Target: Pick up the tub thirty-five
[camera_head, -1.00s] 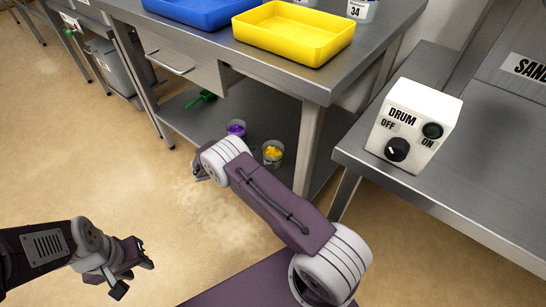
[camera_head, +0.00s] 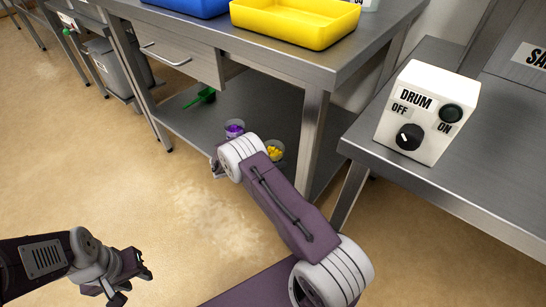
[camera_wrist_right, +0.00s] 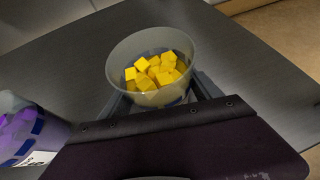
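A clear tub of yellow cubes (camera_wrist_right: 150,62) stands on the lower shelf of the steel table; it also shows in the head view (camera_head: 276,151), partly hidden by my right arm. Its number cannot be read. My right gripper (camera_wrist_right: 160,95) is open, with its fingers spread on either side of this tub; whether they touch it is hidden. A tub with purple pieces (camera_wrist_right: 28,132) stands to the left, with a label only partly visible; it also shows in the head view (camera_head: 234,128). My left gripper (camera_head: 134,284) is open and empty above the floor.
A green scoop (camera_head: 203,97) lies on the lower shelf (camera_head: 183,120). A yellow tray (camera_head: 295,22) and a blue tray (camera_head: 190,5) sit on the tabletop above. A table leg (camera_head: 309,140) stands right of the tubs. A DRUM switch box (camera_head: 425,110) is on the right bench.

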